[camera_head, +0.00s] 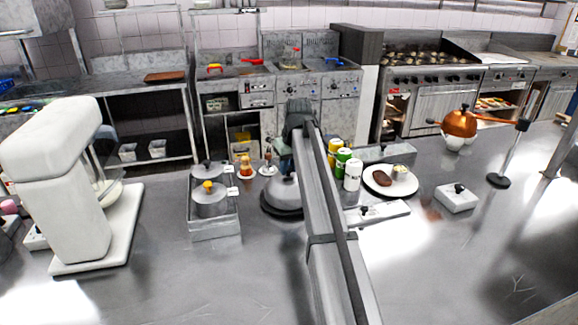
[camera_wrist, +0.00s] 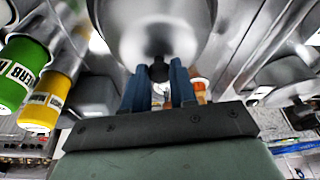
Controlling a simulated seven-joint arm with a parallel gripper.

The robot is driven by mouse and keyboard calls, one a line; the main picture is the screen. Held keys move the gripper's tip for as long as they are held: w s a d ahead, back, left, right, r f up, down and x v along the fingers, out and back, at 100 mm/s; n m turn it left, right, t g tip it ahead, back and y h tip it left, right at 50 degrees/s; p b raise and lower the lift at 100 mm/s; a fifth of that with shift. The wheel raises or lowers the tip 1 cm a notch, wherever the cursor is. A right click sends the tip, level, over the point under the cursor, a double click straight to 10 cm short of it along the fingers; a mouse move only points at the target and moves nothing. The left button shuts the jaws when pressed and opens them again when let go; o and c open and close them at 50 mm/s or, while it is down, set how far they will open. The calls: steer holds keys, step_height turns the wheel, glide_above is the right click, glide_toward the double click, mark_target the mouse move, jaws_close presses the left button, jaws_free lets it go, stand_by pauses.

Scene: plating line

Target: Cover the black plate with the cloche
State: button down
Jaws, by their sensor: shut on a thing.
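The cloche (camera_head: 284,192) is a grey metal dome, partly hidden behind my arm in the head view. It fills the top of the wrist view (camera_wrist: 150,30). The black plate (camera_head: 268,209) shows as a dark rim under and around the dome's lower left edge. I cannot tell whether the dome's rim touches the plate. My gripper (camera_head: 283,172) is above the dome, and its blue fingers (camera_wrist: 158,78) are shut on the cloche's black knob (camera_wrist: 158,68).
A metal tray (camera_head: 214,229) with lidded pots stands left of the plate. Yellow, green and white bottles (camera_head: 343,162) stand close to its right. A white plate (camera_head: 407,189) with food lies beyond them. A white mixer (camera_head: 55,190) stands at left. The front counter is clear.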

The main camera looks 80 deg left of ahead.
steer(key=shift+f, duration=0.2)
stand_by(0.5)
steer(key=shift+c, duration=1.7)
jaws_free()
steer(key=shift+r, duration=0.15)
steer(key=shift+r, duration=3.4)
